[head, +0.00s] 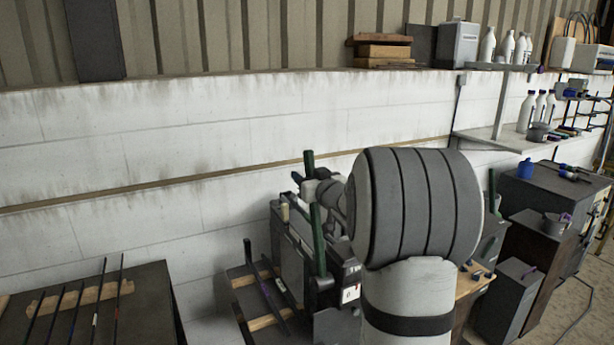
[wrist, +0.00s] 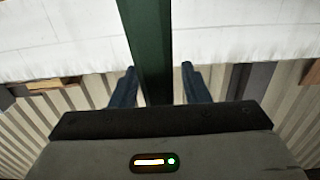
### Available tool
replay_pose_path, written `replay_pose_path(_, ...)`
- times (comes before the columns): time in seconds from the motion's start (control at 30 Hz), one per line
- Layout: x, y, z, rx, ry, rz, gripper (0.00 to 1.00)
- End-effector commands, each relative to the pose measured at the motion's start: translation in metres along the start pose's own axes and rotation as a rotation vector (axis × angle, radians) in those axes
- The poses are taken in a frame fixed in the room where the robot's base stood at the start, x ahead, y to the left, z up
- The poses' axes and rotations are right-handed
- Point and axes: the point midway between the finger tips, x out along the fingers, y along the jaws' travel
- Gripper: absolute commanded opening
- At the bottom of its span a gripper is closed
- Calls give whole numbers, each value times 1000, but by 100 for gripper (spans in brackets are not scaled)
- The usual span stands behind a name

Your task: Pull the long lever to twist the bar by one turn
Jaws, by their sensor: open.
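A long dark green lever (head: 318,242) stands nearly upright on a dark machine (head: 295,255) in the head view. Its upper part shows above my gripper (head: 316,190), which hides a short stretch of it. In the wrist view the green lever (wrist: 148,45) runs down between the two blue-grey fingers of my gripper (wrist: 158,82). The fingers are apart, one on each side of the lever, with a gap visible at both sides. The bar that the lever twists cannot be made out for certain. My arm hides part of the machine.
Another green post (head: 492,190) stands right of my arm. A dark table (head: 150,300) with several thin rods is at the lower left. Dark cabinets (head: 540,205) stand at the right. A white wall (head: 180,150) with a wooden strip runs behind the machine.

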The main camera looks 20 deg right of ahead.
Motion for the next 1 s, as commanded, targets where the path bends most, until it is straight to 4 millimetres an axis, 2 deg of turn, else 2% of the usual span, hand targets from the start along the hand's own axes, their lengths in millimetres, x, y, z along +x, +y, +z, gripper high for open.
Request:
replay_pose_path(0.1,0,0,0,0,0,0,40)
replay_pose_path(0.6,-1,1,0,0,-1,1,0)
replay_pose_path(0.83,-1,1,0,0,-1,2,0)
replay_pose_path(0.87,-1,-4,0,1,-1,1,0)
replay_pose_path(1.0,-2,0,1,1,3,2,0)
